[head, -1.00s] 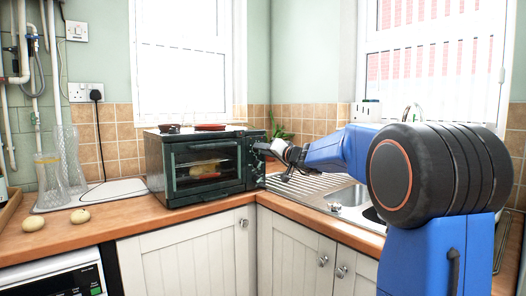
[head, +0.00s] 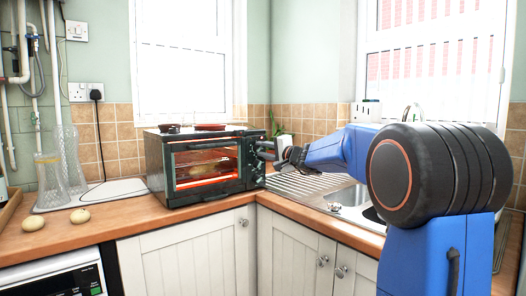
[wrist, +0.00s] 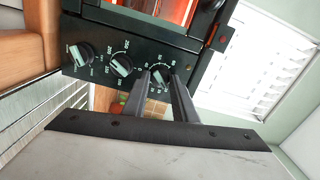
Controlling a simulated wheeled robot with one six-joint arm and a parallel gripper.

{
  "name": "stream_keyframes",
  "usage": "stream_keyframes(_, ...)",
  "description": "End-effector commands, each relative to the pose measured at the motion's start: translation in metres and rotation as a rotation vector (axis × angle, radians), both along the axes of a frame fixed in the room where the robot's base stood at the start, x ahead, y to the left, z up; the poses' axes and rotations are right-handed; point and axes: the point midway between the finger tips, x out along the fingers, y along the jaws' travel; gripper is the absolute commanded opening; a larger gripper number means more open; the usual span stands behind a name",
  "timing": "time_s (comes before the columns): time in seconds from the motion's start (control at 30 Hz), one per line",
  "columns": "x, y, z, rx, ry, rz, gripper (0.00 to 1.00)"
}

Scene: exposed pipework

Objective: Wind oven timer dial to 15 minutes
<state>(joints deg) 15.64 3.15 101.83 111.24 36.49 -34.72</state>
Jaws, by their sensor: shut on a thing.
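The black oven (head: 158,170) stands on the corner counter, its window glowing orange around food inside. In the wrist view its control panel (wrist: 100,35) carries a row of three dials. The timer dial (wrist: 160,73), at the right end of the row, sits between my fingertips. My gripper (wrist: 159,77) is shut on it, one finger at each side. In the head view my gripper (head: 270,155) reaches the upper part of the panel at the oven's right side. The fingers partly cover the dial and its scale, so I cannot read its exact setting.
The other two dials (wrist: 122,64) are beside the gripped one. A sink and ridged drainer (head: 300,186) lie to the right under my arm.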

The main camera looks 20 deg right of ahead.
Motion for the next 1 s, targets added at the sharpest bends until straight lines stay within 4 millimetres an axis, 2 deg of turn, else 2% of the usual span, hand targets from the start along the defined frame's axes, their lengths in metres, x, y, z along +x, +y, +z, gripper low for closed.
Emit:
stream_keyframes(0.5,0.0000,-0.0007,-0.0020,0.399,0.132,-0.002,0.03)
stream_keyframes(1.0,0.0000,-0.0009,-0.0028,0.537,0.178,-0.002,0.03)
